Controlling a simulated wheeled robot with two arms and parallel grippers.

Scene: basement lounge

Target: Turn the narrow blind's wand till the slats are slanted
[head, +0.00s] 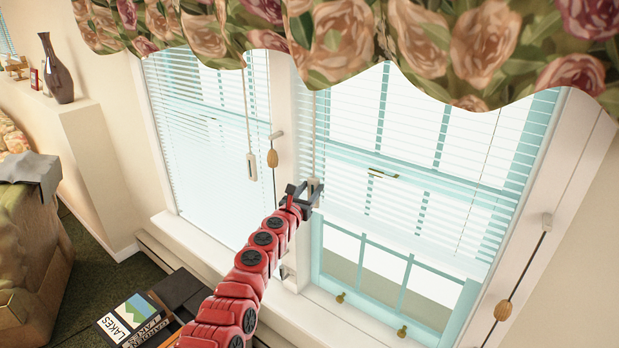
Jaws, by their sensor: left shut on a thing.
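Two white slatted blinds hang in windows side by side; I cannot tell for sure which is the narrow one. The right-hand blind (440,190) looks wider here and stops above the sill. Its slats show thin gaps with the window bars visible through them. A pale wand (314,140) hangs at its left edge. My left gripper (309,193), on the red arm, is shut on the wand's lower end. The left-hand blind (205,125) has its own wand (251,150), hanging free near its right edge. My right gripper is out of view.
Floral valances (400,45) cover the blind tops. Cords with wooden tassels (272,158) (503,310) hang beside the windows. Books (130,318) lie below left of my arm. A sofa (35,235) and a dark vase (57,75) on a ledge stand at left.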

